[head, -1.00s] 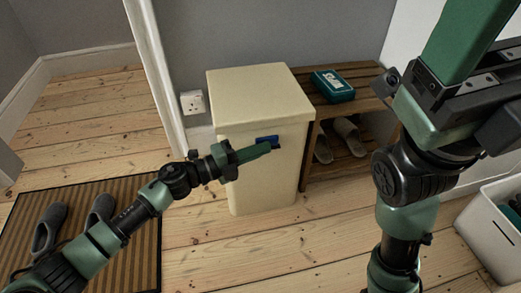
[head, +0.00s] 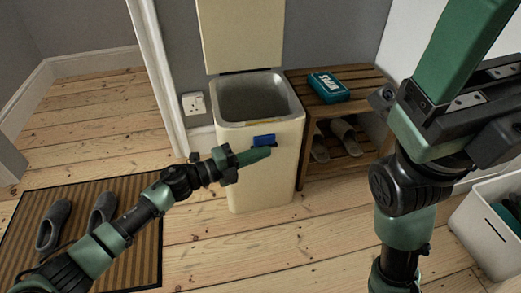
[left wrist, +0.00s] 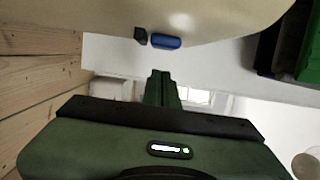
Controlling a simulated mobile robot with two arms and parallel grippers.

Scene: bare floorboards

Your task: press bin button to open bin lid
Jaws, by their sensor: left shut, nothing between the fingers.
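The cream bin (head: 265,175) stands upright by the wall. Its lid (head: 240,35) is up, and the grey inner rim and hollow show. The blue button (head: 264,140) is on the bin's front near the top; it also shows in the left wrist view (left wrist: 166,42), with a small dark piece beside it. My left gripper (head: 268,152) is shut and empty, its fingertips just below the button. In the left wrist view the closed fingers (left wrist: 160,75) appear apart from the button. My right gripper (head: 462,60) looms close at upper right, its fingertips cut off.
A wooden shoe rack (head: 345,105) stands right of the bin, with a teal wipes box (head: 328,87) on top and slippers below. A striped mat (head: 130,270) with grey slippers lies at left. A white container (head: 490,235) is at lower right. Floorboards before the bin are clear.

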